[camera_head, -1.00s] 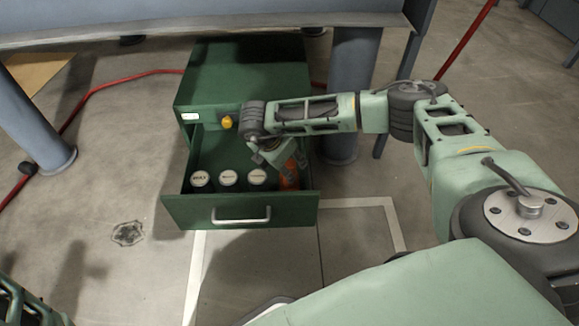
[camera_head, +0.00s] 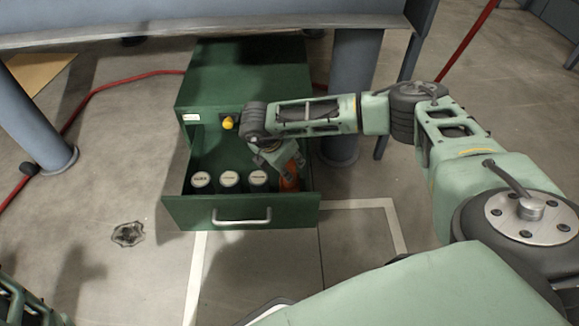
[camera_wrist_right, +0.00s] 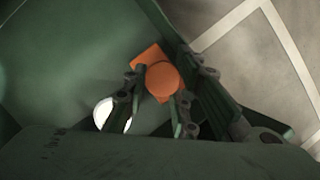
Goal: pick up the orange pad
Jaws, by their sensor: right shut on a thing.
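The orange pad (camera_head: 289,182) is at the right end of the open green drawer (camera_head: 240,210), partly hidden by my gripper in the head view. In the right wrist view the orange pad (camera_wrist_right: 163,80) shows a round face with a squarer orange part behind it. My right gripper (camera_head: 280,160) reaches down into the drawer from above. In the right wrist view its fingers stand on both sides of the pad, shut on it. Whether the pad is clear of the drawer floor I cannot tell. My left gripper is not seen.
Several dark canisters with white lids (camera_head: 229,179) stand in a row left of the pad. The green cabinet (camera_head: 245,75) with a yellow knob (camera_head: 228,122) is behind the drawer. A grey table leg (camera_head: 352,95) stands right of it. A red cable (camera_head: 110,82) crosses the floor.

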